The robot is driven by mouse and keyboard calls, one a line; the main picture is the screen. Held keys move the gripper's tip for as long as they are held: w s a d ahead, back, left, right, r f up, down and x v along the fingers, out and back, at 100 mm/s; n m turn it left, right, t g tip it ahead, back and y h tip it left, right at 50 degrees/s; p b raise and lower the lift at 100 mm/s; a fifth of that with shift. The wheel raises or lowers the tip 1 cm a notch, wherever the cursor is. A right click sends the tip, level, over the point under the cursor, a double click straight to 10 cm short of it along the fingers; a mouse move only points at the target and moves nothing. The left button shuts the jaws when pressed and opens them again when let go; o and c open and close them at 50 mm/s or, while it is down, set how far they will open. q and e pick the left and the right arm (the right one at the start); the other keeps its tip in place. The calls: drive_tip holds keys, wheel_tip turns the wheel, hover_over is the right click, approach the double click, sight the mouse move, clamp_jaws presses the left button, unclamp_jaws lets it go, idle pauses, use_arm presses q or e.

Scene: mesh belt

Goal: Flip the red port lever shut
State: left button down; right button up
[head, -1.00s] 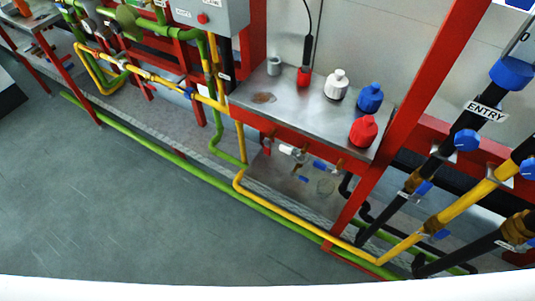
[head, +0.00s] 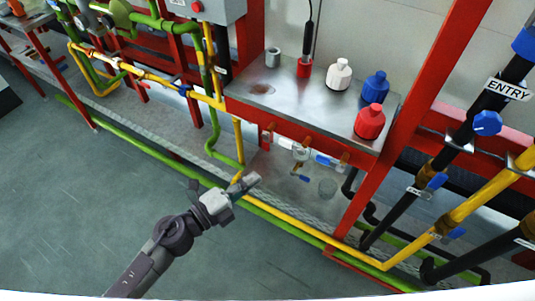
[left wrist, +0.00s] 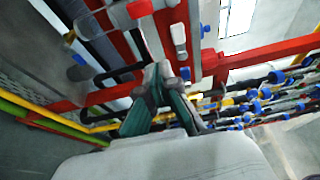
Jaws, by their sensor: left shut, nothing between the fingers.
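My left gripper (head: 250,181) is shut and empty. It is low in front of the steel bench, by the yellow and green floor pipes. Its fingertips also meet in the left wrist view (left wrist: 160,72). Under the bench's front edge are several small ports with fittings; a clear one (head: 300,152) hangs in the middle, up and right of the gripper and apart from it in the picture. In the left wrist view a clear fitting (left wrist: 108,20) with a red end (left wrist: 140,9) shows at the top. I cannot tell for certain which red part is the port lever.
The steel bench (head: 290,98) holds a red bottle (head: 370,121), a blue bottle (head: 375,87), a white bottle (head: 339,74) and a grey cup (head: 273,57). A yellow pipe (head: 310,236) runs along the floor. Black and yellow pipes with blue handles (head: 487,122) stand right. Floor at left is clear.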

sight(265, 142)
idle(0.3)
use_arm(q)
drive_tip(key=p+x, duration=0.2)
drive_tip(key=x, duration=0.8)
drive_tip(key=w+a, duration=0.2)
drive_tip(key=a, duration=0.1)
drive_tip(key=shift+a, duration=0.25)
drive_tip(key=shift+a, duration=0.15)
drive_tip(key=shift+m, duration=0.3)
